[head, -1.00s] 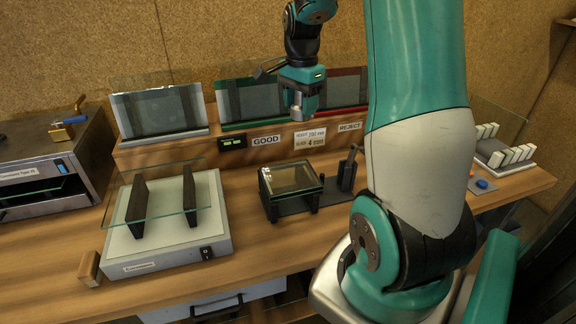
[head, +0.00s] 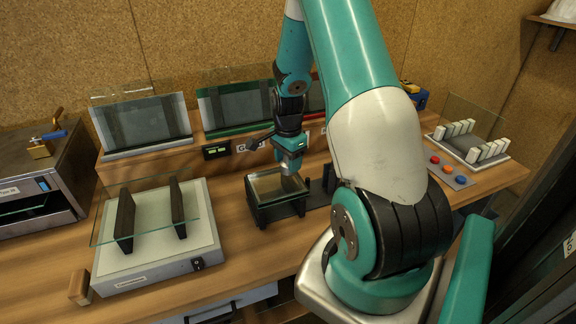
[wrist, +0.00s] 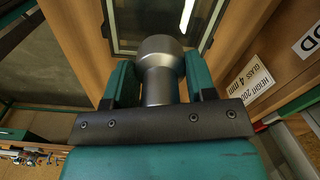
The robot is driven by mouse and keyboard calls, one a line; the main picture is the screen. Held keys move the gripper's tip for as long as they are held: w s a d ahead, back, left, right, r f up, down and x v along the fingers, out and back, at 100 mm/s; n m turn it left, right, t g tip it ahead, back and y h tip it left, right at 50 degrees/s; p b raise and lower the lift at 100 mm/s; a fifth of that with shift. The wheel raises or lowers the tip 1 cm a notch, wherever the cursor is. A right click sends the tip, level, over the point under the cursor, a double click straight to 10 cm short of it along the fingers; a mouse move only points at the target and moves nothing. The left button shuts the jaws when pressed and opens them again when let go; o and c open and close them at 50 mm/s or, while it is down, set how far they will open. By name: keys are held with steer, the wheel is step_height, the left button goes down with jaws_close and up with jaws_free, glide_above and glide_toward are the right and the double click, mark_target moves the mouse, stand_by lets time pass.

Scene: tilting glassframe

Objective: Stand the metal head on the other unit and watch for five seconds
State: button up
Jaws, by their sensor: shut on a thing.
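My gripper (head: 290,152) is shut on the silver metal head. In the wrist view, the metal head (wrist: 160,60) is a round-topped cylinder between the teal jaws of my gripper (wrist: 160,82). In the head view, my gripper is over the right part of a dark-framed glass unit (head: 262,212) on the bench; its pane (wrist: 135,12) also shows beyond the metal head. I cannot tell whether the head touches the pane. To the left stands a pale flat unit (head: 150,262) with two dark uprights and a clear glass sheet (head: 150,215).
Framed panels (head: 145,120) stand on a raised wooden shelf behind, with GOOD and height signs (wrist: 250,80). A grey oven-like box (head: 40,190) is at far left. Buttons (head: 447,169) and a rack of white blocks (head: 470,147) are at right.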

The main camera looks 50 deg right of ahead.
mark_target(277, 184)
steer(key=shift+f, duration=1.35)
steer(key=shift+f, duration=0.1)
